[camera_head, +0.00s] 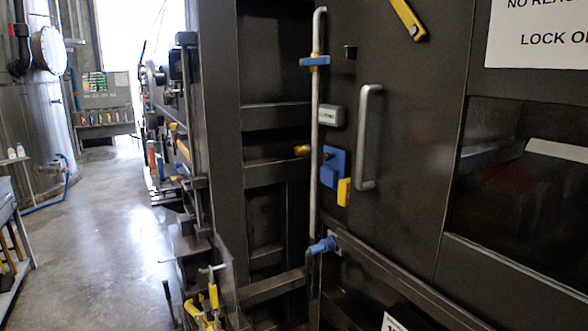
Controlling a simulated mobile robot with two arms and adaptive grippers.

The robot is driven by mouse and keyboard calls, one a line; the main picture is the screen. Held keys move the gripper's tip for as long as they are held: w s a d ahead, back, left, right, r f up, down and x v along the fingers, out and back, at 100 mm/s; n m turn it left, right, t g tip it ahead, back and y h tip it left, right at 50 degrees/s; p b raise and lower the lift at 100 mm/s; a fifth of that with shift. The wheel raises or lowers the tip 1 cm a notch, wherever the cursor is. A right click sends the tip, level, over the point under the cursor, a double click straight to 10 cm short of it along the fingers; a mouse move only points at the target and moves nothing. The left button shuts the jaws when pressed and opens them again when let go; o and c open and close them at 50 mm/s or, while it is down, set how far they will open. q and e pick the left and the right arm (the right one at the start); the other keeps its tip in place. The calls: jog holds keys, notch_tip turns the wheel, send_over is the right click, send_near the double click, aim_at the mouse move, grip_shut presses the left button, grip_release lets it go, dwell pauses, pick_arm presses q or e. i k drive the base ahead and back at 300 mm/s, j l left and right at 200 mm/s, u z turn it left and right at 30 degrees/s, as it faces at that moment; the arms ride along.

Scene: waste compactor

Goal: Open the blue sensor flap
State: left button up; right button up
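A blue plate (335,166) sits on the dark metal door, left of the grey handle; it looks like the blue sensor flap. A small yellow piece (344,192) sits at its lower right edge. The plate appears to lie close to the door face, but I cannot tell for sure whether it is shut. Neither of my grippers shows in the head view.
A grey vertical handle (369,137) stands out from the door. A long vertical rod (317,130) runs left of the flap, with a blue bracket (314,61) above and a blue fitting (322,246) below. Open concrete floor (95,220) lies at the left.

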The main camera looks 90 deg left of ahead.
aim_at(333, 168)
jog(key=u, duration=2.35)
